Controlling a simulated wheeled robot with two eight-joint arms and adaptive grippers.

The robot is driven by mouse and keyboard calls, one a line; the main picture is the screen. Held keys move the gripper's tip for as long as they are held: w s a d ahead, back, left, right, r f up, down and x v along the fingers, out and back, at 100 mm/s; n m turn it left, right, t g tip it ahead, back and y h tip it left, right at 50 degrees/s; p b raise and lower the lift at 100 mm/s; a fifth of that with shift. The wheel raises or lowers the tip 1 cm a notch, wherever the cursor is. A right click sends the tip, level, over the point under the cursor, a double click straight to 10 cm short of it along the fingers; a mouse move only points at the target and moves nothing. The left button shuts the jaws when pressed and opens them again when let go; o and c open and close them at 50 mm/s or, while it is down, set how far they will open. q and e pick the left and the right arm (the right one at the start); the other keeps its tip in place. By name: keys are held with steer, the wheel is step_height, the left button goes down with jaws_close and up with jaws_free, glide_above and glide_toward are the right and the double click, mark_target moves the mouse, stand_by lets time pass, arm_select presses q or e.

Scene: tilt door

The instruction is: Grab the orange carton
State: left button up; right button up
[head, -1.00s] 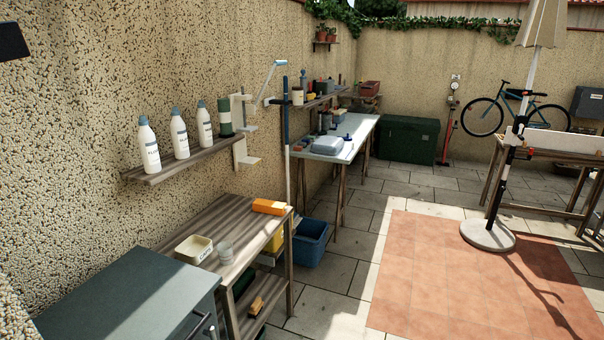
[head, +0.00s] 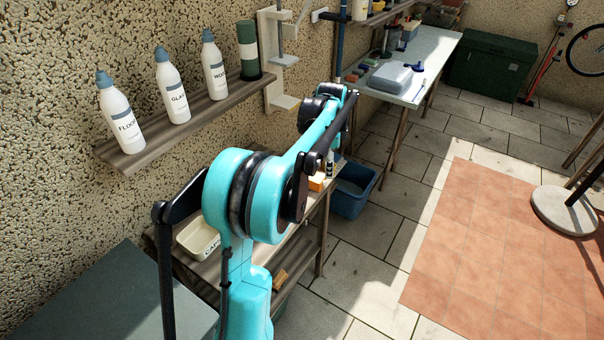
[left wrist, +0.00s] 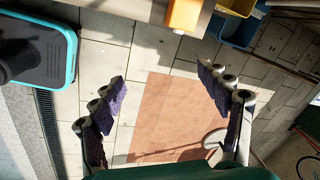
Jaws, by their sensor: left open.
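The orange carton (head: 317,182) lies on the wooden bench (head: 212,268), near its far right end. In the head view my left arm covers part of it. In the left wrist view the carton (left wrist: 184,14) shows at the top edge of the picture, cut off by the frame, on the edge of the wooden top. My left gripper (left wrist: 160,80) is open and empty, its fingers spread wide, with floor paving behind them. The carton is beyond the fingertips, not between them. In the head view the gripper itself is not clearly seen. My right gripper is not in view.
A cream tub (head: 198,238) stands on the bench. A wall shelf (head: 150,145) with several white bottles is above it. A blue bin (head: 352,190) stands on the floor past the bench. A grey-green cabinet (head: 95,295) is at the near left. The floor to the right is open.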

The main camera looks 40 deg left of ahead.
arm_select(q)
steer(key=w+a+f+m, duration=0.1)
steer(key=a+f, duration=0.2)
steer(key=a, duration=0.1)
steer(key=w+a+f+m+g+p, duration=0.1)
steer(key=w+a+f+m, duration=0.1)
steer(key=a+f, duration=0.1)
steer(key=w+a+f+m+g+p, duration=0.1)
steer(key=a+f+m, duration=0.1)
steer(key=a, duration=0.4)
steer(key=shift+w+f+h, duration=0.4)
steer(key=shift+f, duration=0.4)
step_height(320, 180, down, 3)
steer(key=shift+a+r+b, duration=0.1)
steer(key=shift+b, duration=0.4)
steer(key=f, duration=0.1)
steer(key=f+b, duration=0.1)
steer(key=f, duration=0.1)
steer(key=f+b, duration=0.1)
steer(key=f, duration=0.1)
steer(key=shift+a, duration=0.3)
steer(key=shift+r, duration=0.1)
steer(key=c, duration=1.1)
